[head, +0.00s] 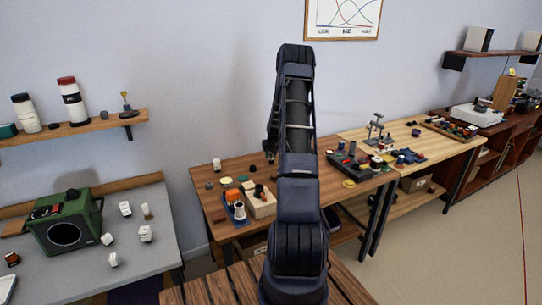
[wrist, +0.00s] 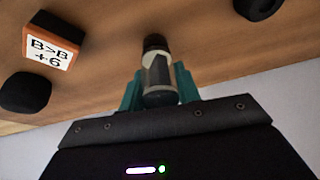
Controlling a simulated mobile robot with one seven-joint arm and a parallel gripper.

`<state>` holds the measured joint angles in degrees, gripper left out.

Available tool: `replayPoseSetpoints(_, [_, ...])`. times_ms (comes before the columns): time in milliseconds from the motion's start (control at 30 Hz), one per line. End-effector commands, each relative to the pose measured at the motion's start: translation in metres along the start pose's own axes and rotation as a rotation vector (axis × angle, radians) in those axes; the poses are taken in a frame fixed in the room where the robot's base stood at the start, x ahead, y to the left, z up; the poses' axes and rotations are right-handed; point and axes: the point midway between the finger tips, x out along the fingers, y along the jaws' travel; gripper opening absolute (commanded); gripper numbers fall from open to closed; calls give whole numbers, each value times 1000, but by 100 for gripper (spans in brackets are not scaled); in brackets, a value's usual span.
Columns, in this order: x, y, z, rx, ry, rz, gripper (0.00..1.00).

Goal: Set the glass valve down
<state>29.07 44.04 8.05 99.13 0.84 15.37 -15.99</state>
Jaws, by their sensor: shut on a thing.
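The glass valve (wrist: 160,72) is a small clear cylinder with a dark end, seen in the wrist view between two teal fingers. My gripper (wrist: 158,88) is shut on it. The dark end points toward the brown wooden tabletop (wrist: 210,50). I cannot tell whether it touches the wood or hangs just above it. In the head view my gripper (head: 269,157) is small and dark over the wooden table (head: 212,205), beside my arm; the valve cannot be made out there.
In the wrist view an orange block (wrist: 53,40) marked "B>B +6", a black round thing (wrist: 25,93) and another black piece (wrist: 257,8) lie around the valve. In the head view a wooden box (head: 262,207) and a blue tray (head: 237,213) stand near the table's front.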

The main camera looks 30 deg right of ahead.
Motion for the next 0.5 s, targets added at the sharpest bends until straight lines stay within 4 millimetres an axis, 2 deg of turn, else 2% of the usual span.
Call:
replayPoseSetpoints(367, [4, 0, 2, 0, 0, 0, 10])
replayPoseSetpoints(400, [5, 0, 2, 0, 0, 0, 34])
replayPoseSetpoints(500, [4, 0, 2, 0, 1, 0, 54])
